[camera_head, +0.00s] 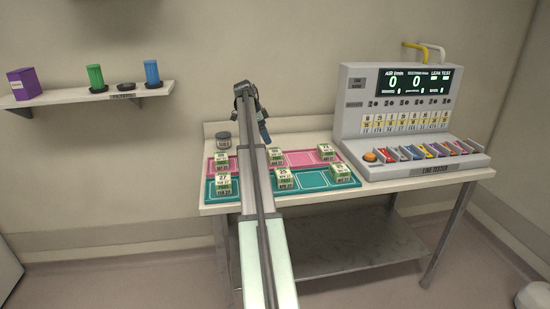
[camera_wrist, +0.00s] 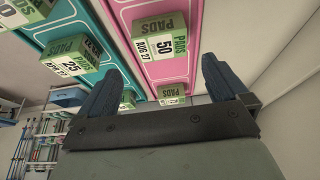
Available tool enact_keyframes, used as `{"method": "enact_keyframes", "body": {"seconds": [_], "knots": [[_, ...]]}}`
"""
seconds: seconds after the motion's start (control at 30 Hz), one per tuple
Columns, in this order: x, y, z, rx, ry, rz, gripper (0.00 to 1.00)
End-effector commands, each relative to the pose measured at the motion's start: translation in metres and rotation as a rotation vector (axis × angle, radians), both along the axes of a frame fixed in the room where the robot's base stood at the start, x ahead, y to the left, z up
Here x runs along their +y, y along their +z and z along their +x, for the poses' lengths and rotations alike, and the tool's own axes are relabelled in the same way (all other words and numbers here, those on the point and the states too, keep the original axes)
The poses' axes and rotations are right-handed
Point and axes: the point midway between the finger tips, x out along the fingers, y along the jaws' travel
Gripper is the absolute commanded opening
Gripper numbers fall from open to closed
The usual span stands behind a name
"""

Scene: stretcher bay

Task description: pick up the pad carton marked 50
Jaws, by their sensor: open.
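The pad carton marked 50 (camera_wrist: 163,40) is a pale green and white box with PADS on its top and AUG 27 on its face. It stands on the pink tray (camera_wrist: 206,14) in the wrist view, ahead of and between my fingertips, apart from them. My gripper (camera_wrist: 160,70) is open and empty. In the head view my gripper (camera_head: 264,134) is above the back of the table, behind the pink tray. The middle pink-tray carton (camera_head: 276,156) there seems to be the same carton, but its label is too small to read.
The teal tray (camera_head: 313,181) in front holds several similar cartons, one marked 25 (camera_wrist: 72,58). Other cartons stand on the pink tray (camera_head: 300,158). A grey jar (camera_head: 224,141) is at the back left. The line tester (camera_head: 420,125) fills the table's right side.

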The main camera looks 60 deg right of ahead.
Motion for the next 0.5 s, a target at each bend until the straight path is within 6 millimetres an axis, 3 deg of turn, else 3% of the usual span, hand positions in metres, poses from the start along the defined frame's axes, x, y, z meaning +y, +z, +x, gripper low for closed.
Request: {"method": "enact_keyframes", "body": {"seconds": [0.3, 0.5], "knots": [[-0.013, -0.050, -0.014, 0.001, 0.001, 0.003, 1.00], [-0.017, -0.060, -0.017, -0.001, 0.002, 0.001, 1.00]]}}
